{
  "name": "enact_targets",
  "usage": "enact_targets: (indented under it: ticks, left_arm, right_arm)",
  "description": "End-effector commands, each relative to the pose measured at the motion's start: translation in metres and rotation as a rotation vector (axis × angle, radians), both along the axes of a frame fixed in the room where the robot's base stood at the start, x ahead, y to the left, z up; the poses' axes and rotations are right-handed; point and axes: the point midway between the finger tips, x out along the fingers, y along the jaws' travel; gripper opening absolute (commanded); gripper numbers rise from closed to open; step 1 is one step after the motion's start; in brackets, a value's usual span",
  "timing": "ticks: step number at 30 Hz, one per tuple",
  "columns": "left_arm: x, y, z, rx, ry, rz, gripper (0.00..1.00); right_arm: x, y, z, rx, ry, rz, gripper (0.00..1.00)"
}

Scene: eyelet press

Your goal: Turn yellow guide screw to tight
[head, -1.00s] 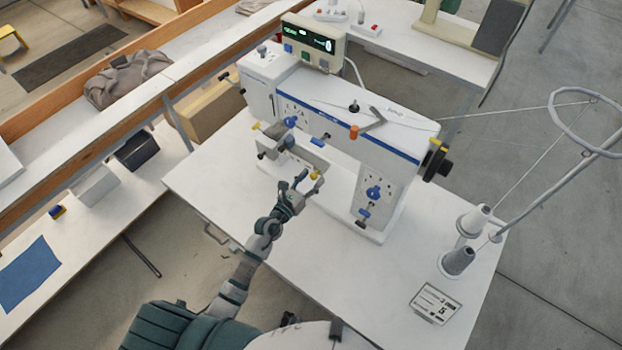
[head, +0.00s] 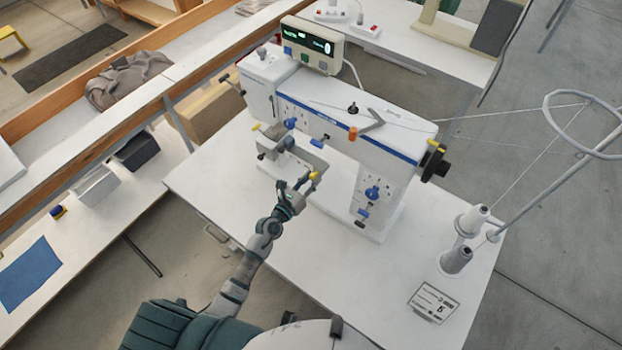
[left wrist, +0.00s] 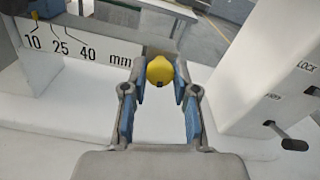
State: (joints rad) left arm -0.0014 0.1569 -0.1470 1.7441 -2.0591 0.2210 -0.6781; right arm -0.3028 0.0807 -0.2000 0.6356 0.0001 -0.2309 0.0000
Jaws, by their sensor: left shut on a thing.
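The yellow guide screw (left wrist: 160,71) shows in the left wrist view as a round yellow knob with a small dark mark on its lower face. My left gripper (left wrist: 158,82) is shut on it, with one blue-padded finger on each side. In the head view the yellow screw (head: 314,176) is small, at the tip of my left gripper (head: 306,184), on the front side of the white machine (head: 350,125). The screw's shaft is hidden behind its head. My right gripper is not in view.
A scale marked 10, 25, 40 mm (left wrist: 75,45) stands left of the screw. A white column (left wrist: 265,70) with a lock lever slot rises to the right.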

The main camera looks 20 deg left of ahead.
Motion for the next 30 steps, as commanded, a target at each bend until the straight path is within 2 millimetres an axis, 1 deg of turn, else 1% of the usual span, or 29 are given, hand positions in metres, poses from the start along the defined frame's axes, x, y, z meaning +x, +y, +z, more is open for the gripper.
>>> enact_targets:
  ticks: [4, 5, 6, 7, 8, 16, 20, 23, 30]
  left_arm:
    - [0.000, 0.001, 0.000, 0.001, -0.002, 0.001, 0.00]
    - [0.000, 0.001, 0.000, 0.001, -0.002, 0.001, 0.33]
    - [0.000, 0.001, 0.000, 0.001, -0.002, 0.001, 0.43]
    - [0.000, 0.001, 0.000, 0.001, -0.002, 0.001, 0.51]
    - [0.000, 0.001, 0.000, 0.001, -0.002, 0.001, 0.53]
    - [0.000, 0.000, 0.000, 0.002, -0.002, 0.000, 0.53]
    - [-0.008, 0.004, -0.001, 0.002, 0.000, 0.001, 0.53]
    - [-0.025, 0.010, -0.001, 0.003, 0.000, 0.002, 0.53]
    - [-0.076, 0.028, -0.002, 0.006, 0.001, -0.001, 0.53]
  right_arm:
    - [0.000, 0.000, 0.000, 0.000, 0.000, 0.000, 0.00]
    - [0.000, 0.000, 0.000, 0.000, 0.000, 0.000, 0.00]
    - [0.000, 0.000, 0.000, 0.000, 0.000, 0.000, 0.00]
    - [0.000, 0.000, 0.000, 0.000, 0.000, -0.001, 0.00]
    - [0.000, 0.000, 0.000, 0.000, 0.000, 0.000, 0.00]
    - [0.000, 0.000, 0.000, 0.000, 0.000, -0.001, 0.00]
    - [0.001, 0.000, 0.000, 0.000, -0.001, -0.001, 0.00]
    - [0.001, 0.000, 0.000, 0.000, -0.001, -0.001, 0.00]
    - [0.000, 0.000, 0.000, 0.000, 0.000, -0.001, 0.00]
